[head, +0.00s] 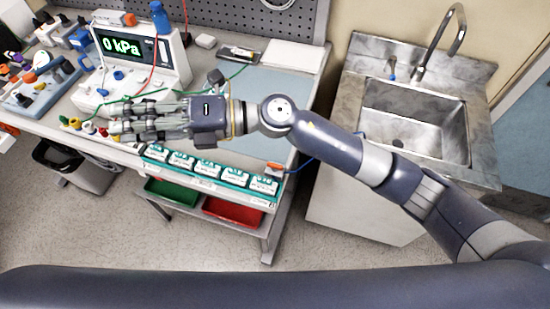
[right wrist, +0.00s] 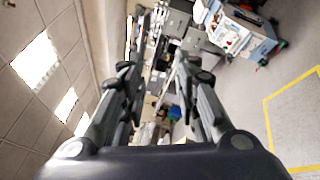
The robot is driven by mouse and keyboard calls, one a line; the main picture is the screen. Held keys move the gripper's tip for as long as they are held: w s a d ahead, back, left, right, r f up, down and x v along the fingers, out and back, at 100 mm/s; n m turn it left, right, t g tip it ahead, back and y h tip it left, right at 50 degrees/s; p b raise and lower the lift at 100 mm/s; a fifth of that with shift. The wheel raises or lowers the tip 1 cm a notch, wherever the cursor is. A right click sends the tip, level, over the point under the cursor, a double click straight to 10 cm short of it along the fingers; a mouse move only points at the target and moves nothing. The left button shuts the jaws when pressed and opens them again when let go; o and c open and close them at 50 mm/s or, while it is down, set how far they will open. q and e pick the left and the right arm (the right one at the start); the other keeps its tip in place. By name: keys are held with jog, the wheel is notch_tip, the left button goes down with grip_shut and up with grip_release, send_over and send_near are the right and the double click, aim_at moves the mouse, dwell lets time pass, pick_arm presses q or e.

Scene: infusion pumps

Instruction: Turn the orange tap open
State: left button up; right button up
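A row of small coloured taps (head: 76,123) sits at the bench's front left edge, just left of my right gripper's fingertips. The taps are small; one looks orange, but I cannot be sure which it is. My right gripper (head: 122,121) reaches in from the right, pointing left over the bench front. Its fingers stand apart with nothing between them. The right wrist view also shows the open fingers (right wrist: 155,82); I cannot make out the tap there. The fingers and hand hide part of the bench edge. My left gripper is out of view.
A pressure meter (head: 125,55) reading 0 kPa stands behind the gripper, with green and red tubes nearby. A blue device with knobs (head: 40,85) is at the left. Labelled teal boxes (head: 208,168) line the front. A sink (head: 415,115) stands right.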

notch_tip(320, 180, down, 4)
jog(key=s+n+g+h, duration=0.2)
jog(key=s+n+h, duration=0.1)
jog(key=n+h, duration=0.1)
jog(key=n+t+h, duration=0.4)
jog(key=n+h, duration=0.1)
jog(key=h, duration=1)
send_over(275, 165)
notch_tip(275, 165, down, 13)
notch_tip(275, 165, down, 9)
jog(key=p, duration=0.4)
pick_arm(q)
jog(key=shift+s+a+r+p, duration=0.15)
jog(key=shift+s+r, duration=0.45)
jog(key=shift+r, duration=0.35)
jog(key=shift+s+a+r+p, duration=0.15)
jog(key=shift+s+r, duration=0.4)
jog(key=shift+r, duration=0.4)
pick_arm(e)
jog(key=shift+f, duration=0.6)
grip_shut()
